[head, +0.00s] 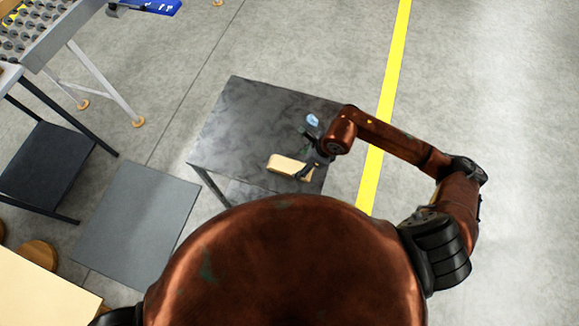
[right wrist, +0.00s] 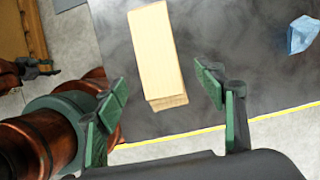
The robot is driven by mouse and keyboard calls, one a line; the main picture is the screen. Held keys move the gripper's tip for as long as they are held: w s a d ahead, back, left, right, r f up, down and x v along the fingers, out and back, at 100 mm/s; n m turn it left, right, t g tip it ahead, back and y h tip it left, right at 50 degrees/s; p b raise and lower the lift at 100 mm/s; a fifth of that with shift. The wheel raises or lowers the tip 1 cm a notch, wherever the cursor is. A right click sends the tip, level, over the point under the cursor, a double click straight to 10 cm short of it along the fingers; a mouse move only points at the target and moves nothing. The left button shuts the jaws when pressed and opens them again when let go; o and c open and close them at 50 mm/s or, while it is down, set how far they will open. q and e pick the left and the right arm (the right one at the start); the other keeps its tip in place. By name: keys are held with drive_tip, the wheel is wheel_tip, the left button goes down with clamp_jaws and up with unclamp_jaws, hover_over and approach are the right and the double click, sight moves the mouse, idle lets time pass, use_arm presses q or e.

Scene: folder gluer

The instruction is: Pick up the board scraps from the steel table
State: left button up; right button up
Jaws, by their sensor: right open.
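The steel table (head: 235,125) is dark grey and stands ahead of my body. A tan, oblong piece of board scraps (head: 288,166) lies near its front right part; its near end looks stepped in the right wrist view (right wrist: 158,50), like layered pieces. My right gripper (head: 303,152) is above the table close to the scraps. In the right wrist view its open fingers (right wrist: 163,88) are empty, with the scraps beyond and between them. My left gripper (right wrist: 40,68) seems to show small at the left edge of the right wrist view; its jaws are unclear.
A crumpled light-blue item (head: 312,120) lies on the table behind the scraps, and at the right in the wrist view (right wrist: 302,35). A grey mat (head: 138,222) is on the floor at left. A roller conveyor (head: 40,30) stands far left. Floor right of the yellow line is clear.

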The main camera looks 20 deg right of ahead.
sight(294, 167)
drive_tip(key=x, duration=0.6)
drive_tip(key=shift+w+a+r, duration=0.1)
drive_tip(key=shift+w+a, duration=0.05)
drive_tip(key=shift+c, duration=0.2)
drive_tip(key=c, duration=1.1)
drive_tip(key=shift+o, duration=0.2)
drive_tip(key=shift+r, duration=0.1)
